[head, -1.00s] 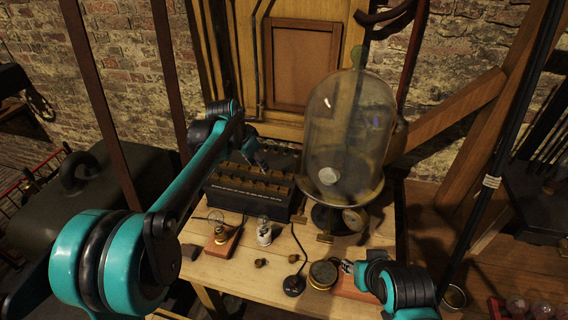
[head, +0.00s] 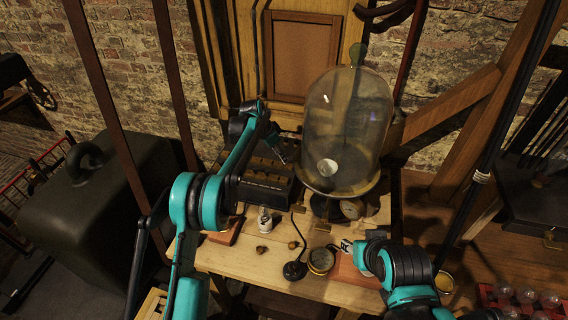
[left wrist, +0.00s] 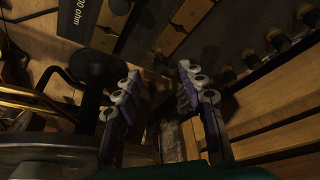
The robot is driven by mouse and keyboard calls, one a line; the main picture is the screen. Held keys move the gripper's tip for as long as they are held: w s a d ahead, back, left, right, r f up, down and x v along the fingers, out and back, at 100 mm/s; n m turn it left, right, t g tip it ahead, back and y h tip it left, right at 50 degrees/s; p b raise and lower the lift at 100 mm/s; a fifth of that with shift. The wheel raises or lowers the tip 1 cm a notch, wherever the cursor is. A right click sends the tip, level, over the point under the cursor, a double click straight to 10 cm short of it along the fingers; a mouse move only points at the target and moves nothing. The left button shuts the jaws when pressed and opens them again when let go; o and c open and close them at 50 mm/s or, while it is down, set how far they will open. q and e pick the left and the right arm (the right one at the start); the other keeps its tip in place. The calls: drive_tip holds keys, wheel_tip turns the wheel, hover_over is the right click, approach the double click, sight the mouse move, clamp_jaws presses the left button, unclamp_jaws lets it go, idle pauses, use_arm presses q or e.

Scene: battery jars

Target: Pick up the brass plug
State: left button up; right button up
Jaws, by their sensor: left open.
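A dark resistance box (head: 262,190) with rows of brass pieces on top stands at the back of the wooden table. My left gripper (head: 280,153) is above the box's back right part, empty. In the left wrist view its two fingers (left wrist: 160,92) are apart, with brass bars beyond them and several round-headed plugs (left wrist: 276,40) at the upper right. Two small brass-coloured pieces, perhaps plugs, lie on the table, one on the left (head: 262,250) and one on the right (head: 293,245). My right gripper (head: 349,246) is low at the table's front right; its jaws are too small to judge.
A tall glass bell jar (head: 347,130) stands just right of the box, close to my left gripper. A small bulb on a white base (head: 264,220), a black key with a cable (head: 294,270) and a round brass dial (head: 321,260) stand in front.

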use_arm(q)
drive_tip(key=x, duration=0.3)
drive_tip(key=shift+w, duration=0.1)
drive_tip(key=shift+c, duration=0.4)
clamp_jaws()
drive_tip(key=shift+r, duration=0.15)
wheel_tip(320, 180, up, 9)
drive_tip(key=p, duration=0.2)
drive_tip(key=shift+s+a+f+p, duration=0.35)
drive_tip(key=shift+s+f+p, duration=0.1)
drive_tip(key=shift+s+f, duration=0.7)
drive_tip(key=shift+s+a+f+p, duration=0.3)
drive_tip(key=shift+s+f+p, duration=0.2)
drive_tip(key=shift+s+f, duration=0.7)
drive_tip(key=shift+s+a+f+p, duration=0.4)
drive_tip(key=shift+s+f, duration=0.55)
drive_tip(key=shift+s, duration=0.35)
